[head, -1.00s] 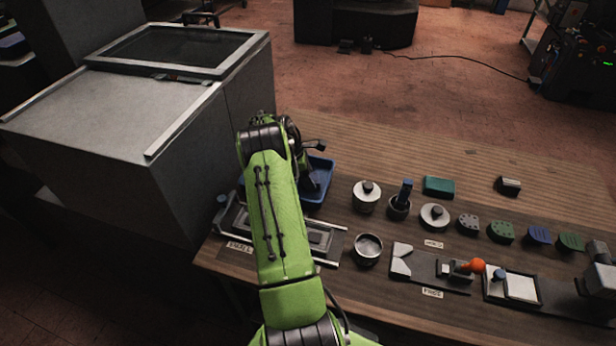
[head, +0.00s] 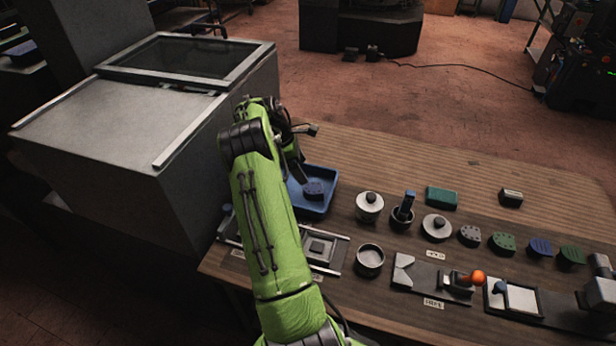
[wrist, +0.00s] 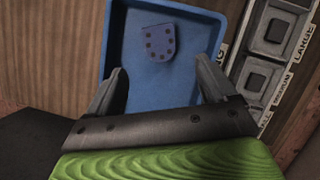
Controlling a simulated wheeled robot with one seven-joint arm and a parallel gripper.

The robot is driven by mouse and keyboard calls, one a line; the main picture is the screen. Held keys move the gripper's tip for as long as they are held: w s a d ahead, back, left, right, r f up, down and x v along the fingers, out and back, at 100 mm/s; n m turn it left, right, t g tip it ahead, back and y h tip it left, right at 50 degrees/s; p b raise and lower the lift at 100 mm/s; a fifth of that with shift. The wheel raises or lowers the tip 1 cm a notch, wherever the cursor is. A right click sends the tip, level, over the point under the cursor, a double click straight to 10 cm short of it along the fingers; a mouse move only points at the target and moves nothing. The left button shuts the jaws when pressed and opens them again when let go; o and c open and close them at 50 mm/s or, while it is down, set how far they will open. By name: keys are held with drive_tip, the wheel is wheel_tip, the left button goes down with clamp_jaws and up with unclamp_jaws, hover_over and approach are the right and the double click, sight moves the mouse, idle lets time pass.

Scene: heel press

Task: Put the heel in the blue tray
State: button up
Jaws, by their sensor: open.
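The blue tray (head: 325,205) stands on the wooden bench, just right of my green arm in the head view; its floor (wrist: 180,85) fills the middle of the wrist view. A dark blue heel (head: 314,190) with several dark holes lies flat on the tray floor; it also shows in the wrist view (wrist: 160,42). My gripper (wrist: 160,85) is open and empty above the tray, with the heel apart from and beyond its fingertips. In the head view the fingers are mostly hidden by my arm.
A fixture with square pockets (head: 322,248) sits in front of the tray. Lidded pots (head: 369,205), an open cup (head: 370,259), a teal block (head: 442,197) and several other heels (head: 503,242) stand to the right. A big grey cabinet (head: 120,130) is close on the left.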

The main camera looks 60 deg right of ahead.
drive_tip(key=w+a+r+m+t, duration=0.2)
drive_tip(key=w+a+r+t, duration=0.1)
drive_tip(key=a+r, duration=0.8)
drive_tip(key=w+a+r+m+t, duration=0.1)
drive_tip(key=w+a+r+t, duration=0.15)
drive_tip(key=a+r, duration=0.85)
drive_tip(key=s+a+m+t, duration=0.1)
drive_tip(key=s+a, duration=0.4)
drive_tip(key=a, duration=0.3)
drive_tip(key=s+a+f+m+t+y, duration=0.1)
drive_tip(key=s+a, duration=0.3)
drive_tip(key=a, duration=0.3)
drive_tip(key=s+a+f+m+t+y, duration=0.1)
drive_tip(key=s+a+t, duration=0.1)
drive_tip(key=s+a, duration=0.3)
drive_tip(key=a, duration=0.3)
drive_tip(key=shift+s+a, duration=0.35)
drive_tip(key=shift+d+r, duration=0.1)
